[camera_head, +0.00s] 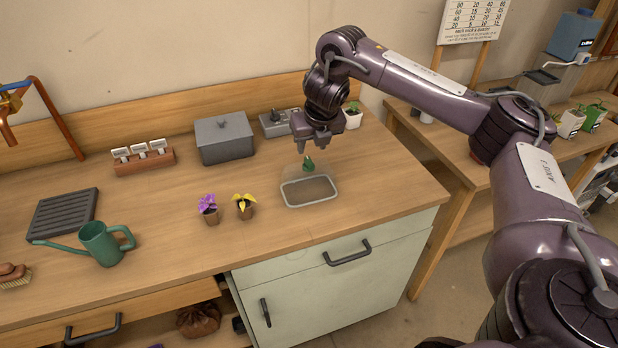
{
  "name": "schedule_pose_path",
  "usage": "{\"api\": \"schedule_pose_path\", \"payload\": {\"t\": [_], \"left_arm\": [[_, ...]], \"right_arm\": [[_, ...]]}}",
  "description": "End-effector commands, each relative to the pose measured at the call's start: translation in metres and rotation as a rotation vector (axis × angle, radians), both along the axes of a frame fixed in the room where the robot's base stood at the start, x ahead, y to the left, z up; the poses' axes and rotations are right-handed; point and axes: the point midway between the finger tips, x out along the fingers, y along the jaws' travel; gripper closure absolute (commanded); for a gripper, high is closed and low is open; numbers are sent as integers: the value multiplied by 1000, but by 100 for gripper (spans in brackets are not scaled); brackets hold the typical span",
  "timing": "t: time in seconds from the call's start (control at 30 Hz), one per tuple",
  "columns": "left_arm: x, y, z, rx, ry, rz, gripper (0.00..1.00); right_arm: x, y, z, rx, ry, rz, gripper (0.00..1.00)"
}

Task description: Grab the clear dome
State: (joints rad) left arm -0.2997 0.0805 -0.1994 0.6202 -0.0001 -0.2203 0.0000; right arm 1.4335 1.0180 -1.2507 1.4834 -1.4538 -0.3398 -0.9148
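The clear dome (291,172) is a faint see-through cover with a green knob (308,163) on top. It shows at the back of a shallow grey-rimmed tray (309,204) on the wooden bench; its lower edge is too faint to tell exactly how it sits. My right gripper (318,148) points down just above the knob, with its fingers apart and nothing seen between them. A small gap seems to lie between the fingertips and the knob. My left gripper is out of view.
Two small potted flowers, purple (209,209) and yellow (245,206), stand left of the tray. A grey lidded box (224,138), a grey device (280,123) and a potted plant (352,115) stand behind. A green watering can (102,243) is at left. Bench right of the tray is clear.

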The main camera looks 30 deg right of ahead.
Motion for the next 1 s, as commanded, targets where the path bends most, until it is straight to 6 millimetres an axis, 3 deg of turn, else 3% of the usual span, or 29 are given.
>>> {"api": "schedule_pose_path", "payload": {"t": [0.37, 0.6, 0.87, 1.0], "left_arm": [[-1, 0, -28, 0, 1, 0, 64], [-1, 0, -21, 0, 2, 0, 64], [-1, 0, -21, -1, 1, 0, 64], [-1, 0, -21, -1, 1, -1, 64]], "right_arm": [[14, -7, -43, -1, 9, -2, 60], [27, -11, -65, -3, 6, -2, 60], [28, -11, -68, -3, 3, -1, 60], [28, -11, -68, -3, 3, -1, 77]]}}
